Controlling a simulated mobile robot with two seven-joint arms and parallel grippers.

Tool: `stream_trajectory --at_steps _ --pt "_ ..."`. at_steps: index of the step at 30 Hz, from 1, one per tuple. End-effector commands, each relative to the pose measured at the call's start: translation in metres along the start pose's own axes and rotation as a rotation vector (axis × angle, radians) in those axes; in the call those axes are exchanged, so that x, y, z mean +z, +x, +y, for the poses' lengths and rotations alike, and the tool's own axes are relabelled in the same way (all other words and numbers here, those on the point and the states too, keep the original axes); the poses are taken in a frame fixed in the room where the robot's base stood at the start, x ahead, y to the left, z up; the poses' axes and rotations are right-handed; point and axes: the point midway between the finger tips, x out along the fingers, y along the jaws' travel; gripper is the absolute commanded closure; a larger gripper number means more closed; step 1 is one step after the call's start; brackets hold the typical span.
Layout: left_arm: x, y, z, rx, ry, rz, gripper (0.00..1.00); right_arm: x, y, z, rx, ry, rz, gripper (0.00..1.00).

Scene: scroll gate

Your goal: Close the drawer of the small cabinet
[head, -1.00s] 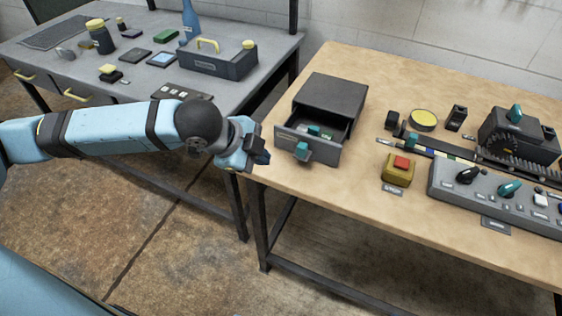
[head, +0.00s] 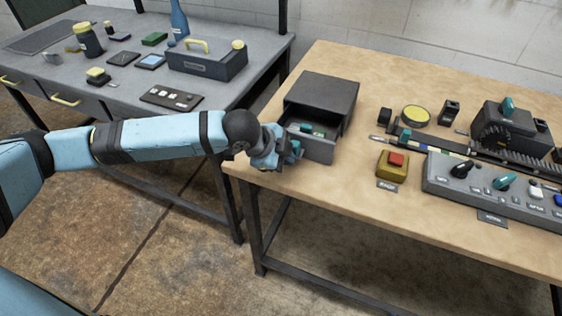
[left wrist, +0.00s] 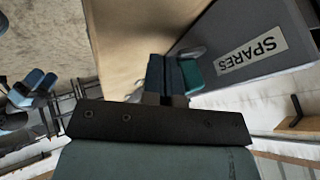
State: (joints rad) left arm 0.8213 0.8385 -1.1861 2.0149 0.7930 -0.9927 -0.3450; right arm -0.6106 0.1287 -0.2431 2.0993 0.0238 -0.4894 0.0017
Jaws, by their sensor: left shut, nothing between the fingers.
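The small dark grey cabinet (head: 322,95) stands on the wooden table with its drawer (head: 317,149) pulled open. A teal piece and a pale piece show inside the drawer. My right gripper is not in view.
To the right of the cabinet are a yellow box with a red button (head: 393,165), a yellow round pad (head: 415,115) and a grey control panel (head: 490,190). A grey bench (head: 130,80) with a tool tray stands at left. Table space before the cabinet is narrow.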

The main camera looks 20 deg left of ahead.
Motion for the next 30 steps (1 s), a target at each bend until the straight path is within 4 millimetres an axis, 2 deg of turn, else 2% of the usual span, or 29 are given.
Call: stream_trajectory --at_steps 10,15,21,25,30 --pt "-0.001 0.001 -0.005 0.001 -0.001 0.0 1.0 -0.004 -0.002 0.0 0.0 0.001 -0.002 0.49" --pt "-0.004 0.013 -0.039 0.0 -0.005 -0.002 1.0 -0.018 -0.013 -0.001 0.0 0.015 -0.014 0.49" --pt "-0.002 0.039 -0.08 0.0 -0.004 -0.001 1.0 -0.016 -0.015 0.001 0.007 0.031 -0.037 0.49" --pt "-0.001 0.049 -0.095 0.0 -0.003 -0.001 1.0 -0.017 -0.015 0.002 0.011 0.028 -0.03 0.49" --pt "0.0 0.053 -0.1 -0.001 -0.001 0.0 1.0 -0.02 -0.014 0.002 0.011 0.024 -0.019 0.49"
